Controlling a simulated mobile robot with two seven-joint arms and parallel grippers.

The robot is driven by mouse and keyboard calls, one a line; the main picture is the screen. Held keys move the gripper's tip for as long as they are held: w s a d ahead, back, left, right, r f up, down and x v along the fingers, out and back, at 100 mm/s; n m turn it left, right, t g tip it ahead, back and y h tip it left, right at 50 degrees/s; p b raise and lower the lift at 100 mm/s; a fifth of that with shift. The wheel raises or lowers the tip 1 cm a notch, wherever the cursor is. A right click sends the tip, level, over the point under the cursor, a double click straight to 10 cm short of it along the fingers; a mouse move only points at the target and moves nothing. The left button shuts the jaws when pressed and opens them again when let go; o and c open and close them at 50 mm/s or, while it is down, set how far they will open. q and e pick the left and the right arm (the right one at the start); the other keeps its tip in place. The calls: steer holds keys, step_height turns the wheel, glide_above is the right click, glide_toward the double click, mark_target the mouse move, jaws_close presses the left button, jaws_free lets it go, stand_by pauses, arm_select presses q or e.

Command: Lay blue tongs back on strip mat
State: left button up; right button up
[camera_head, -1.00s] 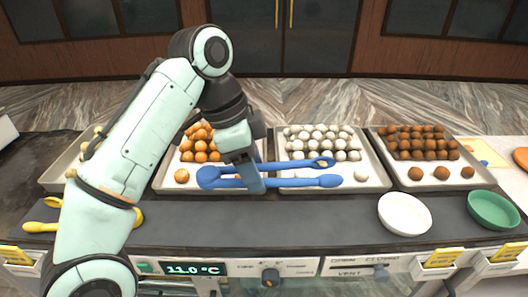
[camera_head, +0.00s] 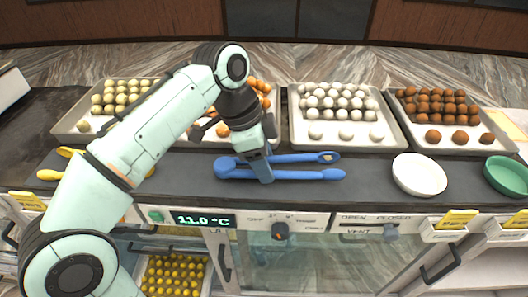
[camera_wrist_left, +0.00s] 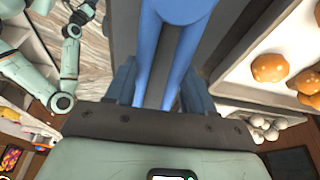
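The blue tongs (camera_head: 310,174) lie level along the dark strip (camera_head: 330,195) in front of the trays, their closed end left and two arms pointing right. They look to be at or just above the strip's surface; I cannot tell whether they touch it. My left gripper (camera_head: 265,178) reaches down over them near the closed end. In the left wrist view the blue tongs (camera_wrist_left: 165,65) run between the two dark fingers, which are closed against their sides. My right arm seems to show at the upper left of that view, its gripper too small to read.
Trays of white sweets (camera_head: 292,125) and brown sweets (camera_head: 402,115) stand behind the strip. A white bowl (camera_head: 420,175) and a green bowl (camera_head: 507,177) stand to the right. Yellow tongs (camera_head: 50,174) lie at the left. The strip between the blue tongs and white bowl is clear.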

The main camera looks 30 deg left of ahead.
arm_select(q)
steer(key=shift+w+f, duration=0.15)
steer(key=shift+f, duration=0.35)
arm_select(e)
steer(key=shift+s+f, duration=0.25)
steer(key=shift+f, duration=0.1)
arm_select(q)
steer(key=o, duration=0.6)
steer(key=shift+o, duration=0.2)
steer(key=shift+r, duration=0.15)
arm_select(e)
steer(key=shift+w+r, duration=0.1)
arm_select(q)
steer(key=p+v, duration=0.3)
steer(key=v, duration=1)
arm_select(e)
steer(key=shift+t, duration=0.3)
steer(key=shift+w+r, duration=1.85)
steer(key=shift+w, duration=0.15)
